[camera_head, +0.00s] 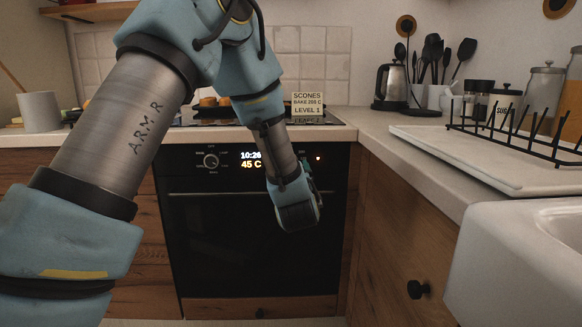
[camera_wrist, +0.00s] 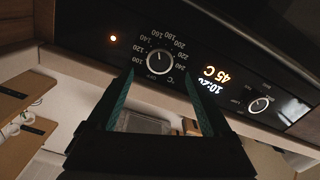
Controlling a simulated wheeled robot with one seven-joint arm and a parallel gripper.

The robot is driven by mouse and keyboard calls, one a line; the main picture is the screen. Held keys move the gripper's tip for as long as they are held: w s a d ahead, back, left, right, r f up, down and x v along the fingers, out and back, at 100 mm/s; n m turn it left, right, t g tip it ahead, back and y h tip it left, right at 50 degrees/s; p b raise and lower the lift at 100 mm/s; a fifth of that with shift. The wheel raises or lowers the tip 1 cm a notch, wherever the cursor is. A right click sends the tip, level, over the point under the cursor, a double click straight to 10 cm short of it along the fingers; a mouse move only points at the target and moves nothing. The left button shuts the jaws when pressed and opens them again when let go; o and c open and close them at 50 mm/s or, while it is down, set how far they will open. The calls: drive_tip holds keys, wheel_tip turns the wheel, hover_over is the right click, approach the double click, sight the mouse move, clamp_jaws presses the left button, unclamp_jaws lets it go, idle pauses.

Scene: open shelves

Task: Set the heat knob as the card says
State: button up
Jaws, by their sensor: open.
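The card (camera_head: 307,106) stands at the back of the stove; it reads SCONES, what looks like BAKE 205 C, and LEVEL 1. The heat knob (camera_wrist: 159,62) is a round dial on the black oven panel, ringed by numbers from about 100 to 240, in the wrist view. Its pointer setting is too small to read surely. In the head view my arm hides this knob. My gripper (camera_wrist: 159,76) is open and empty, its fingertips spread to either side below the knob, apart from it. It also shows in front of the oven in the head view (camera_head: 298,214).
The oven display (camera_head: 251,160) shows 10:26 and 45 C. A second knob (camera_head: 211,160) sits left of it. A small orange light (camera_wrist: 113,38) glows near the heat knob. The oven door (camera_head: 225,245) is shut. A dish rack (camera_head: 515,125) and sink (camera_head: 520,250) are at right.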

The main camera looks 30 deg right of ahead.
drive_tip(key=v, duration=0.4)
drive_tip(key=shift+s+a, duration=0.15)
drive_tip(key=shift+s, duration=0.25)
drive_tip(key=w+a+f+g+y, duration=0.2)
drive_tip(key=w+a+f+g, duration=0.1)
drive_tip(key=a, duration=0.6)
drive_tip(key=w+a+f+g+y, duration=0.1)
drive_tip(key=w+a+f+g, duration=0.2)
drive_tip(key=a, duration=0.6)
drive_tip(key=s+a+f+g+y, duration=0.1)
drive_tip(key=s+a+g+y, duration=0.1)
drive_tip(key=s+a+g, duration=0.55)
drive_tip(key=s+a+f+g+y, duration=0.25)
drive_tip(key=s+a, duration=0.55)
drive_tip(key=a, duration=0.7)
wheel_tip(320, 180, up, 22)
drive_tip(key=t+p, duration=0.1)
drive_tip(key=p, duration=2)
drive_tip(key=shift+w, duration=0.2)
